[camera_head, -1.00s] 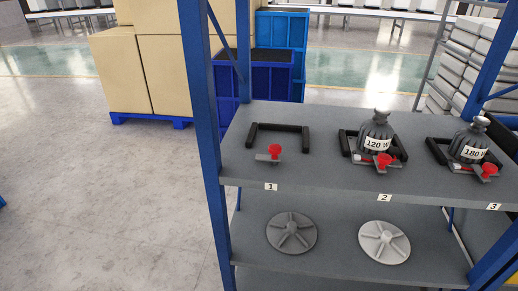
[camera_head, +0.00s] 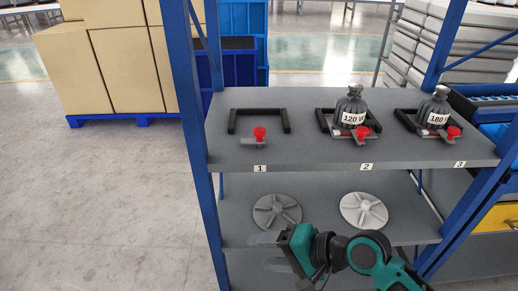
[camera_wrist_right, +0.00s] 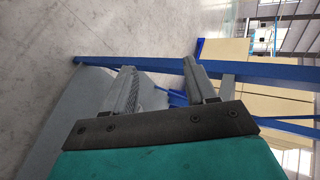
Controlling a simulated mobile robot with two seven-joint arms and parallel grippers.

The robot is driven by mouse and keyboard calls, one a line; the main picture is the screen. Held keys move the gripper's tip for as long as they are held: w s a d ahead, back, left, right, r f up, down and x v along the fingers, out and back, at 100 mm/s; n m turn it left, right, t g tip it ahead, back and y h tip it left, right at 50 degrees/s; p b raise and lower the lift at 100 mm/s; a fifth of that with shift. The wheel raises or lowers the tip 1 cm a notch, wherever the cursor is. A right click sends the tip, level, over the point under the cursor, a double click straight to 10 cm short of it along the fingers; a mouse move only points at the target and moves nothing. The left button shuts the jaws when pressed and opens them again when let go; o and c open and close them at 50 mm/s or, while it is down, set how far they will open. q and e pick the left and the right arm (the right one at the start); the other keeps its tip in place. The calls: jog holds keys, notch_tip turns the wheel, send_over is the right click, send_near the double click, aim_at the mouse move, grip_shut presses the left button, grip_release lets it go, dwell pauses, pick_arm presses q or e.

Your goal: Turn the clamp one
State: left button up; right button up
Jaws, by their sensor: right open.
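Clamp one (camera_head: 259,134) has a red knob on a short grey lever and stands in front of a black open frame (camera_head: 262,112) on the upper shelf, above label 1. The frame behind it holds no bag or weight. My right gripper (camera_head: 264,240) is low at the front of the shelf unit, in front of the lower shelf and well below clamp one. It is open and empty, with its two grey fingers apart in the right wrist view (camera_wrist_right: 160,75). My left gripper is out of view.
Dark weights marked 120 (camera_head: 352,108) and 180 (camera_head: 434,110) stand in frames with red-knobbed clamps at labels 2 and 3. Two spoked discs (camera_head: 277,212) (camera_head: 364,211) lie on the lower shelf. A blue upright (camera_head: 197,150) bounds the shelf's left side.

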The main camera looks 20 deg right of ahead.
jog(key=w+d+r+m+t+y, duration=0.2)
jog(key=w+d+r+m+t, duration=0.3)
jog(key=w+m, duration=0.5)
jog(key=m+t+h, duration=0.2)
jog(key=m+t, duration=0.1)
jog(key=m, duration=0.9)
send_near(264, 133)
jog(key=x, duration=1.1)
jog(key=shift+w+a+r, duration=0.1)
jog(key=shift+w+a, duration=0.05)
jog(key=shift+w, duration=0.1)
jog(key=c, duration=0.9)
